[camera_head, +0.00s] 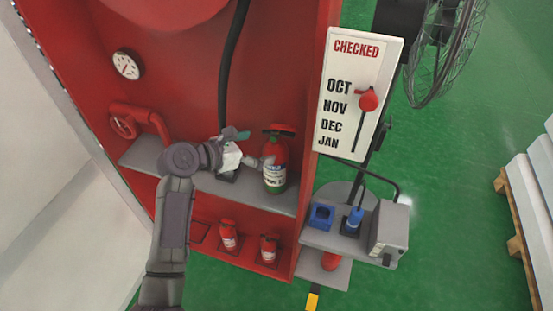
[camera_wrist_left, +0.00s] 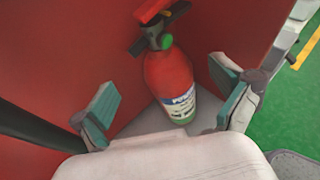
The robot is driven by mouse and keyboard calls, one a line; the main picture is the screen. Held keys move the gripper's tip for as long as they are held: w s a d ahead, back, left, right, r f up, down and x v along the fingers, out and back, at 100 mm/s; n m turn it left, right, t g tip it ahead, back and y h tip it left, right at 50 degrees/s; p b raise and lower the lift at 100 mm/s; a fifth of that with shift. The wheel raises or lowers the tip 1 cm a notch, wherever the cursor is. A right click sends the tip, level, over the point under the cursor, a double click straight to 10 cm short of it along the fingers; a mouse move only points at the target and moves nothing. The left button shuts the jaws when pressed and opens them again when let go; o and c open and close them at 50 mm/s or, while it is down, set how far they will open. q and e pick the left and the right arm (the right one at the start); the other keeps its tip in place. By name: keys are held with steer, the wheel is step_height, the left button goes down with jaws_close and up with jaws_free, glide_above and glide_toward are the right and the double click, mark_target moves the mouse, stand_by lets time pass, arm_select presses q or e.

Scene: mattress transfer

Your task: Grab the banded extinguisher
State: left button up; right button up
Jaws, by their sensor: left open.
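A red extinguisher (camera_head: 275,172) with a white-and-blue label and a green band at its base stands upright on the grey upper shelf. Its black valve and red handle are on top. My left gripper (camera_head: 254,148) is open just left of it. In the left wrist view, the extinguisher (camera_wrist_left: 170,85) stands ahead between the spread teal-padded fingers (camera_wrist_left: 168,108), nearer the right finger. I see no grip on it. Two smaller red extinguishers, one left (camera_head: 228,235) and one right (camera_head: 268,249), stand on the lower shelf. My right gripper is not in view.
The red cabinet (camera_head: 185,60) encloses the shelf (camera_head: 140,155), with a gauge (camera_head: 126,65), red valve pipe (camera_head: 140,117) and black hose (camera_head: 232,60). Right of it are a CHECKED board (camera_head: 345,70) and a stand with a grey box (camera_head: 389,228). Green floor (camera_head: 450,180) is open further right.

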mark_target(269, 146)
arm_select(q)
steer(key=shift+s+f+p+x, duration=0.15)
steer(key=shift+p+x, duration=0.15)
steer(key=shift+x, duration=1.25)
steer(key=shift+s+f+p+x, duration=0.15)
steer(key=shift+p+x, duration=0.15)
steer(key=shift+x, duration=1.25)
steer(key=c, duration=1.7)
steer(key=shift+w+r, duration=0.1)
steer(key=shift+r, duration=0.1)
steer(key=shift+c, duration=0.8)
steer(key=shift+r, duration=0.1)
